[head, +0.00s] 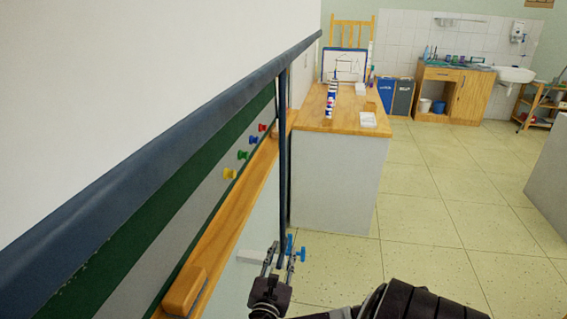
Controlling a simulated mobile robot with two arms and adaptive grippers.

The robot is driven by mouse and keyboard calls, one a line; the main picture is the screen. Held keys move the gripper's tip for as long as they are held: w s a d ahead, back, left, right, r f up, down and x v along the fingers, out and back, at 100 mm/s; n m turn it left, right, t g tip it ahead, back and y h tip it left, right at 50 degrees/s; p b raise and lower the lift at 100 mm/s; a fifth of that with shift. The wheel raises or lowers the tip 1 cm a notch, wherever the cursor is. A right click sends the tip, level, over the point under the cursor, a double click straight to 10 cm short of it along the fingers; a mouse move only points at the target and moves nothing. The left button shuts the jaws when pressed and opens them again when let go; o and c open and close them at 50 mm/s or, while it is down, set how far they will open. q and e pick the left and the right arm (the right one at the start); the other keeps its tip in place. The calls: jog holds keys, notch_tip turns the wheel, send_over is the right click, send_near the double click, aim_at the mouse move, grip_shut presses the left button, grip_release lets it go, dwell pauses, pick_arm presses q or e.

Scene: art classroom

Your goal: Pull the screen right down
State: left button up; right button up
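The white screen (140,90) hangs at the left, with a dark blue bar (190,125) along its bottom edge. A thin dark pull strap (283,150) hangs from near the bar's far end. My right gripper (280,256) is low at the strap's lower end. Its fingers are apart, with the strap's end appearing between them; I see no clear grip on it. Small bright blue parts (290,246) show beside the fingers; what they belong to is unclear. My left gripper is not in view.
Behind the screen is a green and grey board (205,215) with coloured magnets and a wooden ledge (240,200) holding an eraser (184,291). A wood-topped counter (345,118) stands beyond the strap. Tiled floor (430,215) is clear to the right.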

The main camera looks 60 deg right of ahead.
jog(key=v, duration=1)
jog(key=shift+s+a, duration=0.15)
jog(key=shift+a, duration=0.2)
